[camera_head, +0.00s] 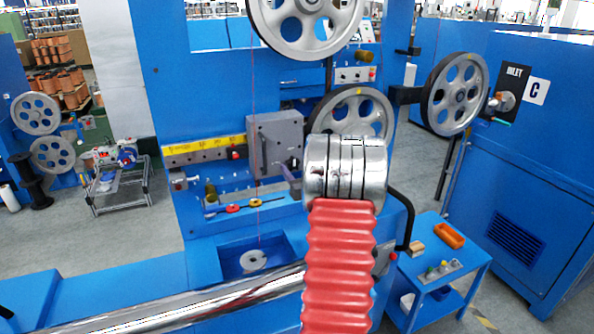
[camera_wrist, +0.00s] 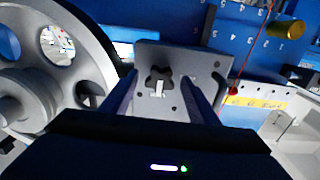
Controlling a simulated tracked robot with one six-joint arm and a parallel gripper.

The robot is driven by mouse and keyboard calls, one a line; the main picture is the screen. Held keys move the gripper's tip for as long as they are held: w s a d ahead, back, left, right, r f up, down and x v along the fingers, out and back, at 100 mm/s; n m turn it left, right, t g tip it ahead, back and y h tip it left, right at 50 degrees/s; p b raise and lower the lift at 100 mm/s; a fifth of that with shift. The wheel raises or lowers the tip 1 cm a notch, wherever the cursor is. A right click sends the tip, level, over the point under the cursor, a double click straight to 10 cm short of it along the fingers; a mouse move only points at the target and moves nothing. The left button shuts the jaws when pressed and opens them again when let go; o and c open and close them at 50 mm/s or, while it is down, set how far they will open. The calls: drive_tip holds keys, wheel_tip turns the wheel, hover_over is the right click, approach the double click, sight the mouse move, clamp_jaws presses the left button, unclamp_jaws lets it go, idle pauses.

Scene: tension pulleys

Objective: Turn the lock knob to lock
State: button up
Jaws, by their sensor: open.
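The lock knob (camera_wrist: 159,75) is a dark, star-shaped knob with a white mark at its lower part. It sits on a grey plate (camera_wrist: 205,64) in the wrist view. My gripper (camera_wrist: 158,84) is open, with one dark finger to the left of the knob and one to the right. The fingers point towards the plate, and I see no contact with the knob. In the head view, my arm's metal wrist and red sleeve cover most of my gripper. I cannot make out the knob there.
A grey spoked pulley (camera_wrist: 85,40) stands close on the left in the wrist view. A yellow-brown knob (camera_wrist: 285,29) and a red wire (camera_wrist: 247,45) are at the right. In the head view, a grey box (camera_head: 275,143) is on the blue machine left of my wrist.

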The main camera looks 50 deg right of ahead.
drive_tip(key=shift+s, duration=0.1)
drive_tip(key=v, duration=1.3)
drive_tip(key=shift+s+a, duration=0.2)
drive_tip(key=shift+s, duration=0.1)
drive_tip(key=shift+f, duration=0.1)
